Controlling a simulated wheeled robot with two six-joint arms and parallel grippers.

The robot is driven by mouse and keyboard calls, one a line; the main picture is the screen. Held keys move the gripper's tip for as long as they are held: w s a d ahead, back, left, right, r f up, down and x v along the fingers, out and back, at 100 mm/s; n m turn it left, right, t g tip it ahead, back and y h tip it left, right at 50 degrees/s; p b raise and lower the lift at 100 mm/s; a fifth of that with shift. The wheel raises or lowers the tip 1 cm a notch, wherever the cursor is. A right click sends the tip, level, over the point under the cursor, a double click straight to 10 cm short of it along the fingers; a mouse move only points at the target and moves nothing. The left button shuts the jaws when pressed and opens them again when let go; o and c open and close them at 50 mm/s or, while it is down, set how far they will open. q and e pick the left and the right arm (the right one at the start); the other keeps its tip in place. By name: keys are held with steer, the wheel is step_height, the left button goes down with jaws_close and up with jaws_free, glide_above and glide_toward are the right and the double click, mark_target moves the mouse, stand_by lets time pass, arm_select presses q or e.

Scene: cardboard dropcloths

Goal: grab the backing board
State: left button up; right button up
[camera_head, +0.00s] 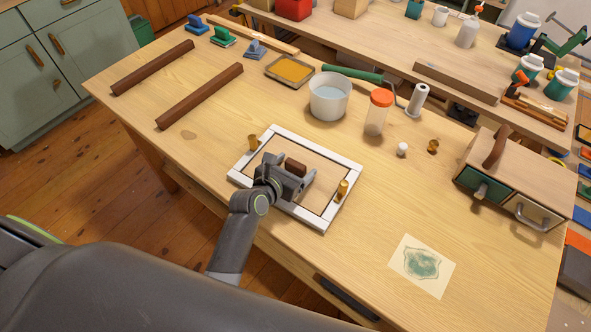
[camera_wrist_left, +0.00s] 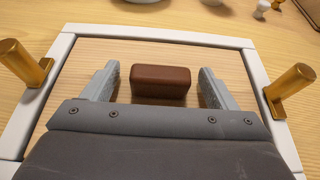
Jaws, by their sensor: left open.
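The backing board (camera_head: 315,167) is a tan wooden panel lying inside a white frame (camera_head: 337,159) on the workbench. A dark brown block (camera_head: 295,167) stands on the board like a handle; it also shows in the left wrist view (camera_wrist_left: 160,85). Brass-coloured pegs stand on the frame's left side (camera_head: 253,142) and right side (camera_head: 342,189). My left gripper (camera_head: 289,174) is open over the board. In the left wrist view its fingers (camera_wrist_left: 160,82) stand to either side of the block, with gaps on both sides. My right gripper is not in view.
A white bucket (camera_head: 329,101) and an orange-lidded jar (camera_head: 377,114) stand behind the frame. Two dark brown bars (camera_head: 199,96) lie at the left. A small drawer box (camera_head: 520,177) is at the right. A stencilled card (camera_head: 423,266) lies front right, with bare bench around it.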

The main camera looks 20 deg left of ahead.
arm_select(q)
steer(key=shift+w+d+f, duration=0.1)
steer(key=shift+w+f, duration=0.1)
steer(key=shift+w, duration=0.25)
steer(key=c, duration=1.1)
